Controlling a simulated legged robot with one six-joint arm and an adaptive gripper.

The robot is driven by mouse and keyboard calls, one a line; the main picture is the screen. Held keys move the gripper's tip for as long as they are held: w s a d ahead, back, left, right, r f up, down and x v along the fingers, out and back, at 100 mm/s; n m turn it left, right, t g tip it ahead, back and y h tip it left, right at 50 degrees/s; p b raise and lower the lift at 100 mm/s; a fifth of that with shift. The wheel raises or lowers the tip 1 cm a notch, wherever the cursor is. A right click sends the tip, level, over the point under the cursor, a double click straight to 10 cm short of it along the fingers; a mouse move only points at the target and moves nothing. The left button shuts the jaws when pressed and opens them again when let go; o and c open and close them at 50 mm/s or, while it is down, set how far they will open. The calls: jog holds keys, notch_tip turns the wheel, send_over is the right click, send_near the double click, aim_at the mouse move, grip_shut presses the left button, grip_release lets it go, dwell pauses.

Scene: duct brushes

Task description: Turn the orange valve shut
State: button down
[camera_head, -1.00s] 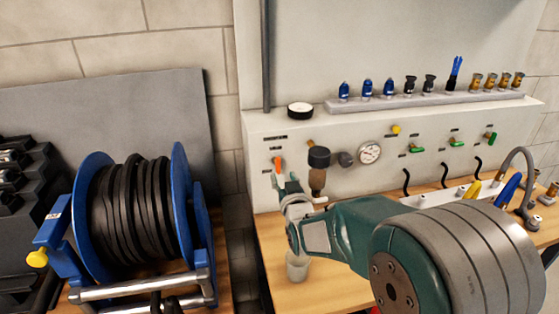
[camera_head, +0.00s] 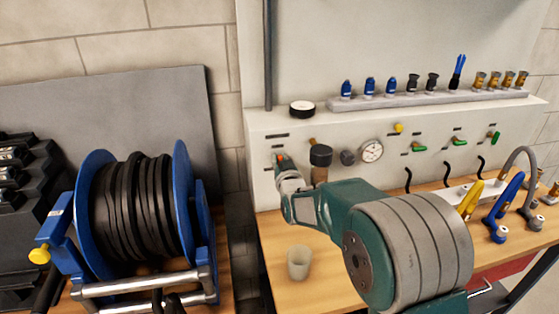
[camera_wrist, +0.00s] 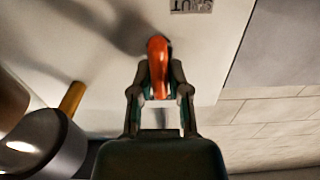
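The orange valve (camera_head: 283,157) is on the left end of the pale wall panel. In the wrist view its orange handle (camera_wrist: 157,66) points down the picture, between my two fingers. My gripper (camera_wrist: 160,80) has its fingers drawn close on both sides of the handle and looks shut on it. In the head view my gripper (camera_head: 284,168) is at the panel and covers the valve's lower part. A printed label (camera_wrist: 190,5), cut off by the top edge, is on the panel beside the valve.
A dark-capped brown fitting (camera_head: 320,158) stands just right of my gripper. A pressure gauge (camera_head: 371,151) and green-handled valves (camera_head: 459,140) follow further right. A cup (camera_head: 299,262) stands on the wooden bench below my arm. A blue hose reel (camera_head: 95,170) is at the left.

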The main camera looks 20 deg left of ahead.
jog(key=shift+m, duration=0.3)
jog(key=m, duration=0.4)
jog(key=shift+w+d+f, duration=0.15)
jog(key=shift+d, duration=0.1)
jog(key=shift+w+d+f+m, duration=0.1)
jog(key=shift+f+m, duration=0.15)
jog(key=shift+m, duration=1.95)
jog(key=shift+d+f+m, duration=0.15)
jog(key=shift+f+m, duration=0.1)
jog(key=shift+m, duration=1.95)
jog(key=shift+w+d+f+m, duration=0.1)
jog(key=shift+f+m, duration=0.15)
jog(key=shift+m, duration=1.95)
jog(key=shift+f, duration=0.1)
jog(key=c, duration=0.7)
grip_release()
jog(key=shift+o, duration=0.2)
jog(key=shift+r, duration=0.2)
